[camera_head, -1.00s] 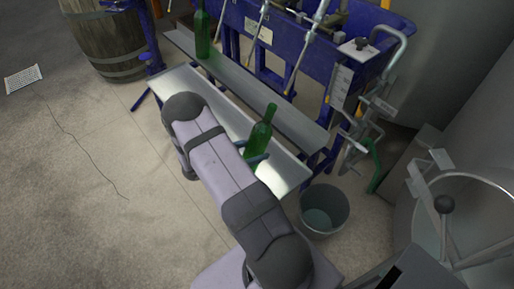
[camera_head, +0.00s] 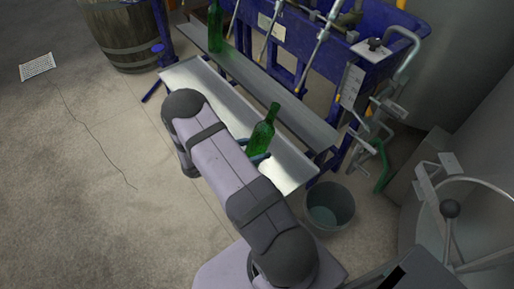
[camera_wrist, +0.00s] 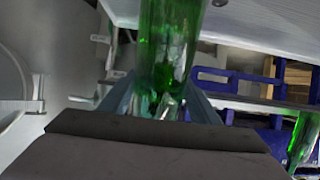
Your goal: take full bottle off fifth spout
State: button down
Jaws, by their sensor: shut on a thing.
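A green bottle (camera_head: 262,134) leans over the front metal tray, its neck pointing up and right. My gripper (camera_head: 259,158) is shut on its lower body; the arm hides part of the hold. In the wrist view the bottle (camera_wrist: 168,40) stands between my two fingers (camera_wrist: 158,100). The bottle's mouth is apart from the nearest spout (camera_head: 296,88) in the head view. I cannot tell the liquid level. Several slanted metal spouts hang from the blue filler (camera_head: 350,48). Another green bottle (camera_head: 215,30) stands at the far left spout.
The grey shelf (camera_head: 250,80) and the bright front tray (camera_head: 225,108) run below the spouts. A grey bucket (camera_head: 328,207) stands on the floor right of the tray. A barrel (camera_head: 125,35) is at the back left. The floor at left is mostly clear.

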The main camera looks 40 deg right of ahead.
jog(key=shift+w+r, duration=0.1)
jog(key=shift+w+a+h, duration=0.2)
jog(key=shift+a+h, duration=0.1)
jog(key=shift+a, duration=0.05)
jog(key=w+a+r+n+t+h, duration=0.1)
jog(key=w+a+t+h, duration=0.15)
jog(key=a, duration=0.25)
jog(key=s+d+r+m+g+h, duration=0.1)
jog(key=s+r+g+h, duration=0.1)
jog(key=r, duration=0.8)
jog(key=shift+s, duration=0.5)
jog(key=shift+g, duration=0.25)
